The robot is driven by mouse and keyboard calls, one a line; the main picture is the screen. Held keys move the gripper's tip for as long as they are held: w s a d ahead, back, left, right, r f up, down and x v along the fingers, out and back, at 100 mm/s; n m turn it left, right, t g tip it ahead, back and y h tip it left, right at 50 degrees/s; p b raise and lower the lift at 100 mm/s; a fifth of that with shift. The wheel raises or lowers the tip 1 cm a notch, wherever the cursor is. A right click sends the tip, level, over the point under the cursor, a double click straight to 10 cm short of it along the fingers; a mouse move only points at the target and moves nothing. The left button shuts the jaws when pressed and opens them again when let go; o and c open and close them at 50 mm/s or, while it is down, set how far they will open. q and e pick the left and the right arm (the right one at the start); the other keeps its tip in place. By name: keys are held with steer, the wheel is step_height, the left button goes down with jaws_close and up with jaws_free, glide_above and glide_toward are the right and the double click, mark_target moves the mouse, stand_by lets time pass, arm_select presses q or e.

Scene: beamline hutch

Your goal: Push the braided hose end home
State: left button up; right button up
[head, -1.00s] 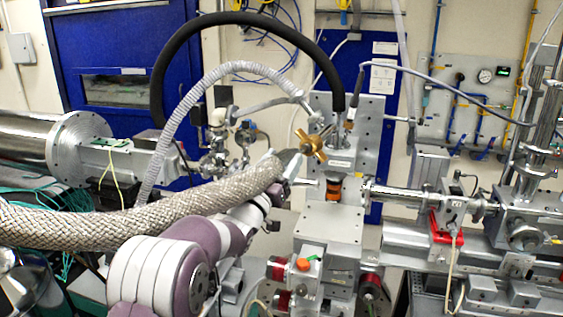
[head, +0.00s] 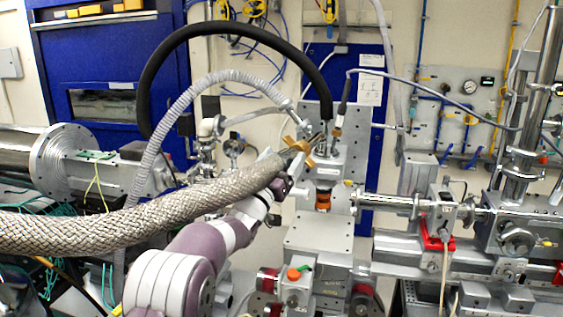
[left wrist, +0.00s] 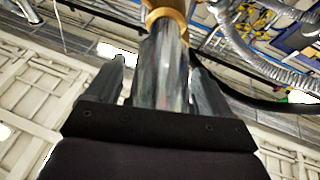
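The braided hose (head: 150,210) comes in from the left as a thick woven tube above my left arm. Its grey end sleeve (left wrist: 163,75) lies between the two fingers of my left gripper (left wrist: 160,82), which is shut on it. In the head view my left gripper (head: 287,172) is largely hidden by the hose. A brass winged fitting (head: 301,149) is at the tip of the hose, and it also shows as a brass collar (left wrist: 166,12) in the left wrist view. I cannot tell how far the end is seated. My right gripper is out of view.
A grey block assembly (head: 325,155) with an orange ring (head: 323,200) stands just right of the hose end. A black hose (head: 235,30) and a grey corrugated hose (head: 175,110) arch above. Steel beam pipes flank both sides; a red clamp (head: 435,240) is at right.

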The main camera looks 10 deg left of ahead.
arm_select(q)
steer(key=shift+s+f, duration=0.1)
steer(key=b+v, duration=0.1)
steer(key=v, duration=0.1)
steer(key=b+v, duration=0.2)
steer(key=shift+f, duration=0.35)
steer(key=r+b+v, duration=0.1)
steer(key=b+v, duration=0.3)
steer(key=v, duration=0.4)
steer(key=shift+s, duration=0.3)
steer(key=shift+a+f, duration=0.15)
